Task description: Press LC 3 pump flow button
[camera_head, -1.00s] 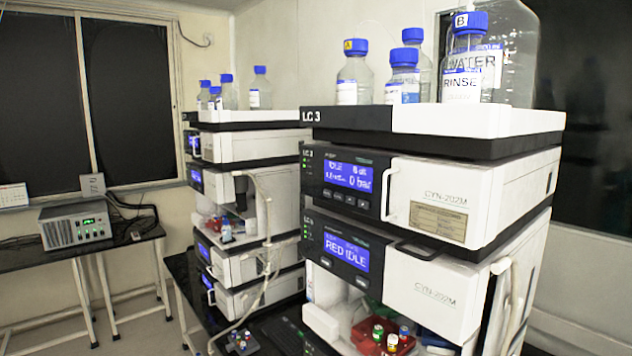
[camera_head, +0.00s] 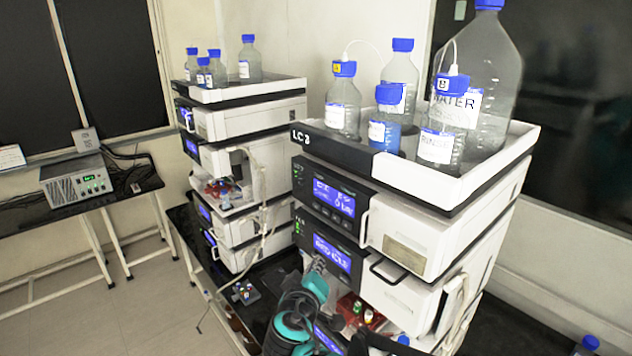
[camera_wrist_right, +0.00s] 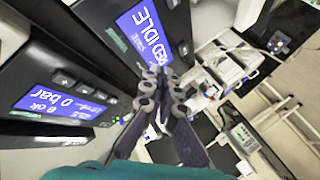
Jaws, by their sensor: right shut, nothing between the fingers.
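The LC 3 stack (camera_head: 345,152) stands right of centre in the head view. Its upper pump module (camera_head: 334,197) has a blue screen with a row of small dark buttons (camera_head: 325,210) under it. These buttons also show in the right wrist view (camera_wrist_right: 84,86), beside the "0 bar" screen (camera_wrist_right: 62,104). Below is a second module with a blue "IDLE" screen (camera_head: 332,252). My right gripper (camera_head: 317,265) is shut and empty, low in front of the lower module. Its fingertips (camera_wrist_right: 172,76) overlap the edge of the "RED IDLE" screen in the wrist view; contact cannot be told. My left gripper is out of view.
Blue-capped bottles stand in the stack's white top tray (camera_head: 490,165). A second instrument stack (camera_head: 250,125) stands to the left. Handles (camera_head: 385,270) jut from the LC 3 modules. A red vial tray (camera_head: 350,308) sits below.

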